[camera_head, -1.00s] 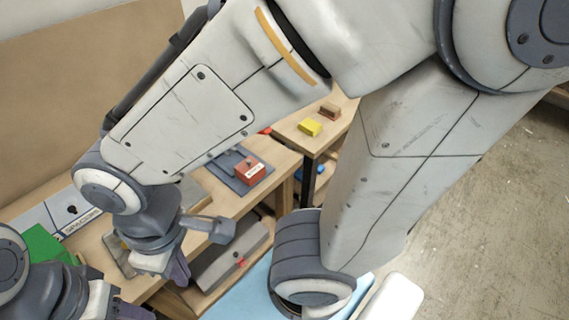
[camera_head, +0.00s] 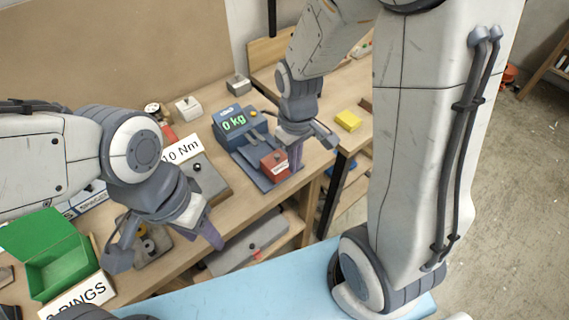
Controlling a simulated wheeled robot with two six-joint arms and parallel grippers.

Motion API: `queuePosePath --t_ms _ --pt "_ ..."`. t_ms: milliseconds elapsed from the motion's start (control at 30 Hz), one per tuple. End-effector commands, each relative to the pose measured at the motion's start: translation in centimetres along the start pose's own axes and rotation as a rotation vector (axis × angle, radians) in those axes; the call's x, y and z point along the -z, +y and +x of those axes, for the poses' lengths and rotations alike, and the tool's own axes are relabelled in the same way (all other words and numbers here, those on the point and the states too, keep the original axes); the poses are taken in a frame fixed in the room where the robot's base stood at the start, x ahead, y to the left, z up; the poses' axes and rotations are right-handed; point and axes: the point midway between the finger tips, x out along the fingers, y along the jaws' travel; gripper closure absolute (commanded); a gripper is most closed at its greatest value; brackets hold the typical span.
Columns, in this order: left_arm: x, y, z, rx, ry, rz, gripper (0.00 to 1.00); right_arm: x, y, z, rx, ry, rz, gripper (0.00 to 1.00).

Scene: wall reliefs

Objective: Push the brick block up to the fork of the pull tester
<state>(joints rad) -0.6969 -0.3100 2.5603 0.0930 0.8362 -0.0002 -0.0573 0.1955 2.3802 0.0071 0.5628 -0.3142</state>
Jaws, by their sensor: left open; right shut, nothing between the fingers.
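The brick block (camera_head: 272,163), red-brown with a white label, sits on the grey-blue base plate (camera_head: 252,173) of the pull tester. The tester's blue housing (camera_head: 232,122) stands behind it and shows a green "0 kg". Grey parts that look like the fork (camera_head: 257,136) lie between housing and block; their prongs are too small to make out. My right gripper (camera_head: 296,165) is shut and empty, fingers pointing down just right of the block; I cannot tell whether they touch it. My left gripper (camera_head: 212,240) is open and empty, over the bench's front edge.
A grey device marked "10 Nm" (camera_head: 207,173) stands left of the tester. An open green box (camera_head: 62,262) stands at the left. A yellow block (camera_head: 348,120) lies on the bench part to the right. A grey case (camera_head: 245,245) sits on the shelf below.

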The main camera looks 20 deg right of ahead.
Motion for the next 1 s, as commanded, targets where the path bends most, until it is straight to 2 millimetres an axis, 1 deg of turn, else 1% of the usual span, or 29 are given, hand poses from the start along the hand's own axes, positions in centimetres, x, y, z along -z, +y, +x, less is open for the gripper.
queuePosePath --t_ms 33,133,267,500,667,800,900,1000 --pt "0.0 0.0 0.2 0.000 0.000 0.000 0.50 0.0 1.0 0.8 -0.001 -0.005 0.013 1.00" --pt "0.0 0.0 0.2 0.000 0.000 0.000 0.50 0.1 1.7 1.6 -0.002 -0.007 0.019 1.00" --pt "0.0 0.0 0.1 0.000 0.000 0.000 0.50 0.0 1.6 3.2 -0.001 -0.010 0.018 1.00" --pt "0.0 0.0 0.0 0.000 0.001 0.000 0.50 -0.1 1.6 8.1 0.000 -0.013 0.017 1.00" --pt "0.0 0.0 -0.1 0.000 0.000 0.000 0.50 -0.1 1.6 11.0 0.000 -0.010 0.017 1.00" --pt "0.1 0.1 -1.2 0.000 0.001 0.000 0.50 2.2 1.6 10.8 -0.003 -0.003 0.015 1.00" --pt "0.1 0.1 -1.6 0.000 0.001 -0.001 0.50 3.3 1.6 10.9 -0.003 -0.003 0.016 1.00" --pt "0.1 0.1 -1.7 0.000 0.000 -0.001 0.50 3.9 1.7 11.0 -0.003 -0.004 0.017 1.00"
